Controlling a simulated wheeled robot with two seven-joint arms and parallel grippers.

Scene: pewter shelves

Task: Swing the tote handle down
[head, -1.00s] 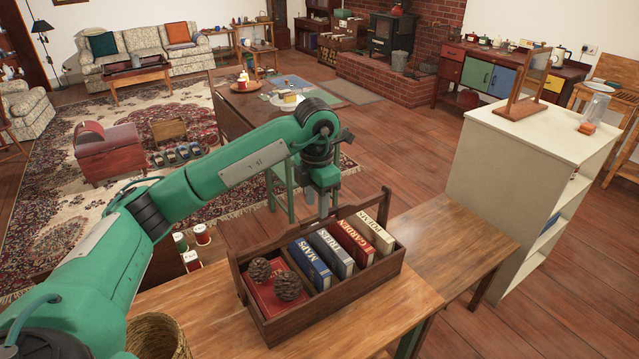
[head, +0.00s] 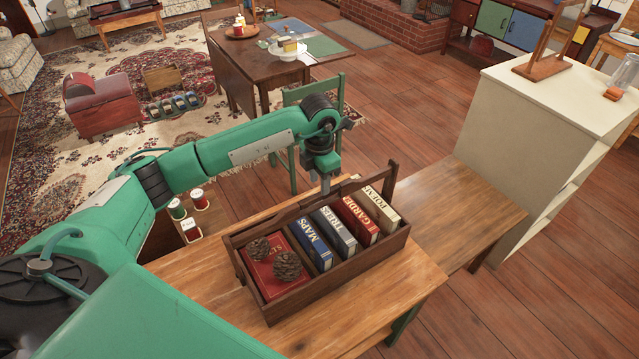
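The dark wooden tote (head: 338,292) stands on the wooden bench in the head view. Its long handle (head: 288,213) runs along the far side, above the far rim, behind the books. Inside stand several books, among them Maps (head: 312,243) and Trees (head: 338,233). A red book (head: 266,278) lies flat in the left part with two pine cones (head: 287,265) on it. My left gripper (head: 325,187) points down at the middle of the handle and appears to touch it. Its fingertips are partly hidden, so I cannot tell their opening. My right gripper is out of view.
The bench top (head: 425,285) is bare in front of the tote. A green chair (head: 315,95) and a dark table (head: 240,70) stand behind. A cream shelf unit (head: 510,130) stands at right.

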